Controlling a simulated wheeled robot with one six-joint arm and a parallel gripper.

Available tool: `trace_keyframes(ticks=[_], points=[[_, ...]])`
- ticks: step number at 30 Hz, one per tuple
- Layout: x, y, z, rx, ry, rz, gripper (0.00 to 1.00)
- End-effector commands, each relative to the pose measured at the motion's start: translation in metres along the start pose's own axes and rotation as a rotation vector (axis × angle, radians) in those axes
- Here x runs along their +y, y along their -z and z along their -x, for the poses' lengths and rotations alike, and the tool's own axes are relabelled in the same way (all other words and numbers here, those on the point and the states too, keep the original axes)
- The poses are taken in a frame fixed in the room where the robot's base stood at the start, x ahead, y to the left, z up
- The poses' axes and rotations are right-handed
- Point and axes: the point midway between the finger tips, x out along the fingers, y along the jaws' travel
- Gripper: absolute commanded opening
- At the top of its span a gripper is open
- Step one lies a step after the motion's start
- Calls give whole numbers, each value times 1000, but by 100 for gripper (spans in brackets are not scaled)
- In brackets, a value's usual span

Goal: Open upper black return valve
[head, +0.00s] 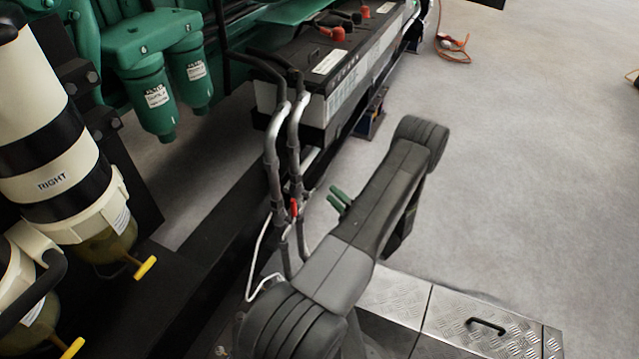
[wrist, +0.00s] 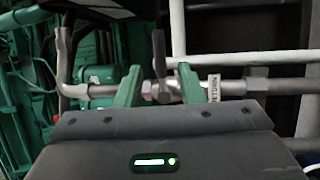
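In the wrist view, a grey pipe runs across the picture with a white tag reading RETURN (wrist: 213,88). A dark upright lever (wrist: 158,52) stands on the valve body (wrist: 160,91) in this pipe, left of the tag. I take it for the black return valve. My gripper (wrist: 158,78) has its two green fingers apart, one on each side of the lever in the picture. I cannot tell whether they touch it or how deep they reach. In the head view my gripper (head: 340,200) is right of the upright pipes; the black lever cannot be made out there.
A red valve handle (head: 294,207) sits on the upright pipes (head: 272,150) in the head view. A lighter upright pipe (wrist: 178,28) rises behind the fingers. A battery box (head: 345,75) stands beyond. Cream filters (head: 60,150) are at left; open floor (head: 530,170) lies right.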

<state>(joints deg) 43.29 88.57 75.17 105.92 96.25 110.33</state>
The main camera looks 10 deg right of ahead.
Motion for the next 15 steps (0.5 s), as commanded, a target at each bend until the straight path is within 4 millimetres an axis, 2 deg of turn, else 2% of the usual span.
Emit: trace_keyframes(ticks=[1,6,10,15], points=[[-1,1,-12,6,0,1,35],[-1,1,-45,5,0,2,35],[-1,1,-61,2,1,2,35],[0,0,-72,2,0,2,35]])
